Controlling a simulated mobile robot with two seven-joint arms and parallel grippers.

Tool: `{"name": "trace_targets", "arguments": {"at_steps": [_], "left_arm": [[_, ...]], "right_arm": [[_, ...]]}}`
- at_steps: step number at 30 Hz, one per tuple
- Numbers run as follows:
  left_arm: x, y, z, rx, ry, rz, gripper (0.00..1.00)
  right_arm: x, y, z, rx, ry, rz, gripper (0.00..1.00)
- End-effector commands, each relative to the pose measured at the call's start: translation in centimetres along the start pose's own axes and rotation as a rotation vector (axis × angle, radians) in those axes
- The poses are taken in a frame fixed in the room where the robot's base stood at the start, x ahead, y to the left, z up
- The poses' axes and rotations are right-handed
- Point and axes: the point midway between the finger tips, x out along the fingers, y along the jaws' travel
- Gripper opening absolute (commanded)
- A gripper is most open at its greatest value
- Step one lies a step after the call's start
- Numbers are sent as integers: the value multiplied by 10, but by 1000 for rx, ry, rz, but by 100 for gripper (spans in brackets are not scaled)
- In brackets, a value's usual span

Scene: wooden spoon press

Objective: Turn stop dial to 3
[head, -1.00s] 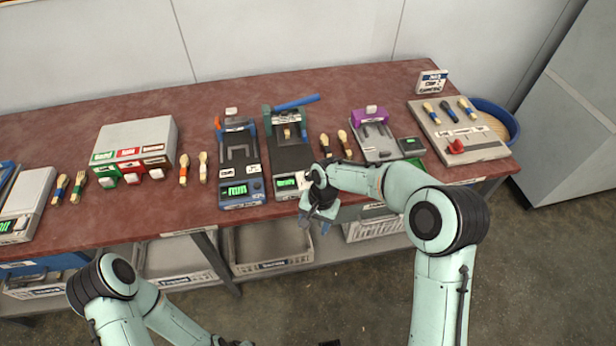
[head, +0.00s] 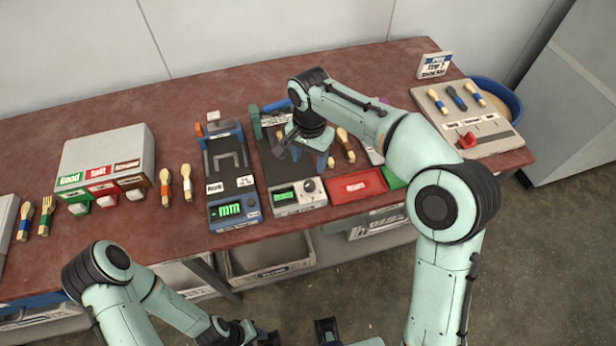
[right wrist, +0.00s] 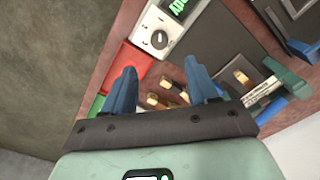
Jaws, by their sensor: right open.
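The wooden spoon press (head: 298,197), with a green display, stands near the middle of the table. Its round dial (head: 309,185) is on the front panel, right of the display. In the right wrist view the dial (right wrist: 159,39) is grey with a pale pointer; its number marks are too small to read. My right gripper (head: 303,150) is above the press, behind the dial in the head view. In the wrist view its two blue fingers are apart and empty, with the dial beyond the fingertips. My left gripper (head: 255,335) is low at the bottom edge, partly cut off.
A red tray (head: 357,187) lies right of the dial. A blue-framed device (head: 233,208) stands left of the press. Spoons lie behind the red tray, partly under my right arm. Bare table shows at front left.

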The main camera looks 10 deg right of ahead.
Motion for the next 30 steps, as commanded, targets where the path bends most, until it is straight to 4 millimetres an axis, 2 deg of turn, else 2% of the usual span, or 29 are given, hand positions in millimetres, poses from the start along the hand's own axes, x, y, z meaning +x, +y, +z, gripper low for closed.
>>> {"name": "trace_targets", "arguments": {"at_steps": [1,6,12,15,21,29,30], "left_arm": [[3,-2,1,-1,-2,-1,43],[9,-4,2,-2,-4,-2,43],[12,-5,2,-2,-5,-2,43],[13,-6,2,-2,-5,-2,43],[14,-6,2,-2,-6,-2,43],[13,-6,2,-2,-5,-2,43],[13,-6,2,-2,-5,-2,43]], "right_arm": [[13,1,0,0,-3,5,58],[51,1,0,1,-4,6,58],[87,1,0,0,-3,4,58],[100,1,0,0,-2,2,58],[110,0,0,0,0,1,58],[111,0,0,0,0,0,58],[111,0,0,0,0,0,45]]}}
